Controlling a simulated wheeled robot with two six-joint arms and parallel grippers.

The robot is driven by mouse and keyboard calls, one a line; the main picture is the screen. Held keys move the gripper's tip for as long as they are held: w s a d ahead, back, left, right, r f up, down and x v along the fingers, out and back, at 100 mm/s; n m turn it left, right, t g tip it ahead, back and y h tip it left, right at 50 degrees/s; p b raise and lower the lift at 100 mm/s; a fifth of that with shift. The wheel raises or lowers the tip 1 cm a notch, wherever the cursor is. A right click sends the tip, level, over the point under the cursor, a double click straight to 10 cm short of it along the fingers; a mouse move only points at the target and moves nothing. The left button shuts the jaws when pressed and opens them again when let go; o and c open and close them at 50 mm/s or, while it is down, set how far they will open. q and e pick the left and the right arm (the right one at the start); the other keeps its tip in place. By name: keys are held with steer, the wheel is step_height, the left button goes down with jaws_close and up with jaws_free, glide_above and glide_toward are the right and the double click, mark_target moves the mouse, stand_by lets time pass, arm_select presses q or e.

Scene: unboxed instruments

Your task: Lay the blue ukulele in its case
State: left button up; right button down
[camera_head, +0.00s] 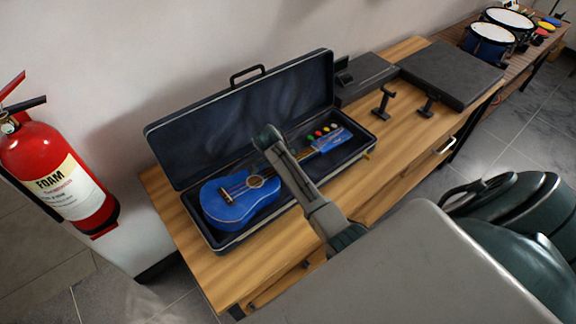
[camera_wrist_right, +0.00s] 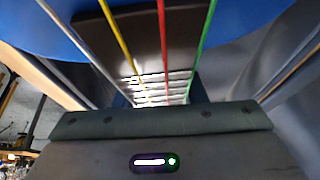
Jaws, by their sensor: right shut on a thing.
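The blue ukulele (camera_head: 238,203) is inside the outline of its open black case (camera_head: 226,246), strings up, body at the left and headstock with coloured pegs at the right. I cannot tell whether it rests on the case floor. The case lid (camera_head: 240,115) stands open behind it. My right arm crosses over the ukulele's neck and hides part of it. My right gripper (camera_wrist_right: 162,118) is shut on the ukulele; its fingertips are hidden. In the right wrist view the ukulele's coloured strings and dark fingerboard (camera_wrist_right: 145,45) are close in front. My left gripper is not in view.
The case lies on a wooden table (camera_head: 185,240). A dark flat case (camera_head: 450,75) and small black stands (camera_head: 382,102) are farther right. A red fire extinguisher (camera_head: 50,175) is at the left. Drums (camera_head: 488,42) stand on a far table. A wall is behind.

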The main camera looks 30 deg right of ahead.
steer(key=shift+f, duration=0.25)
stand_by(0.6)
steer(key=c, duration=0.8)
jaws_free()
steer(key=b+v, duration=0.2)
steer(key=v, duration=0.9)
steer(key=shift+f, duration=0.1)
